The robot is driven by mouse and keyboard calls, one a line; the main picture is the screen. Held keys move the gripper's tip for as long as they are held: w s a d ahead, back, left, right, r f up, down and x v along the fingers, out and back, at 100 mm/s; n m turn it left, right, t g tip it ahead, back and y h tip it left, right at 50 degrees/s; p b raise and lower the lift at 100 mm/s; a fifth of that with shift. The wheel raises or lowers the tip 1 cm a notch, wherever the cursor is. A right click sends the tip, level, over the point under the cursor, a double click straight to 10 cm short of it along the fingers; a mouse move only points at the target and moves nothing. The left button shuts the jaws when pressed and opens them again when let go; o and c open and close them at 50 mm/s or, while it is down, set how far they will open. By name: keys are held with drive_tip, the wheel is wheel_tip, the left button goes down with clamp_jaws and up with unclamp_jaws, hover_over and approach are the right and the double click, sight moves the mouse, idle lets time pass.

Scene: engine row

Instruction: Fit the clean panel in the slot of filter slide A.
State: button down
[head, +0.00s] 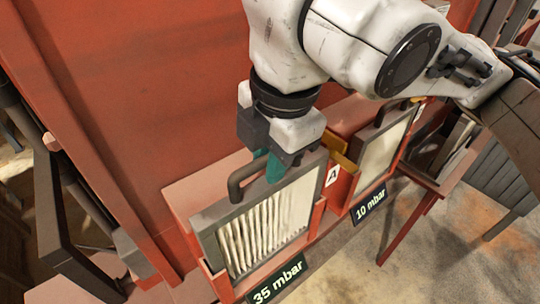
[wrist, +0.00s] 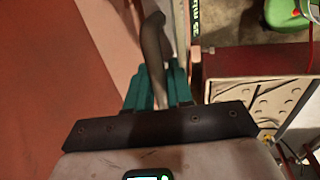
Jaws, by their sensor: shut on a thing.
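My gripper (head: 277,165) is shut on the dark bent handle (head: 240,178) at the top of a grey-framed panel with off-white pleats (head: 262,228). The panel stands upright in the red holder (head: 318,218) above the "35 mbar" sign, beside the white "A" tag (head: 332,175). Its frame top rises above the holder; how deep it sits is not clear. In the wrist view, the teal fingers (wrist: 157,95) close around the dark handle (wrist: 154,45). The slot itself is hidden by the panel.
A second cream panel (head: 380,152) stands in the neighbouring holder, above the "10 mbar" sign (head: 369,205). A yellow latch (head: 341,152) lies between the two panels. A red wall (head: 130,110) rises behind. A grey slatted bin (head: 505,175) stands at right.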

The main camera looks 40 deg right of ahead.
drive_tip(key=shift+f+b, duration=1.65)
drive_tip(key=shift+f, duration=0.1)
drive_tip(key=c, duration=0.9)
unclamp_jaws()
drive_tip(key=r+p, duration=0.1)
drive_tip(key=r, duration=0.2)
drive_tip(key=s+r+p, duration=0.1)
drive_tip(key=r, duration=0.3)
drive_tip(key=s+r+p, duration=0.1)
drive_tip(key=r, duration=0.2)
drive_tip(key=shift+r, duration=0.3)
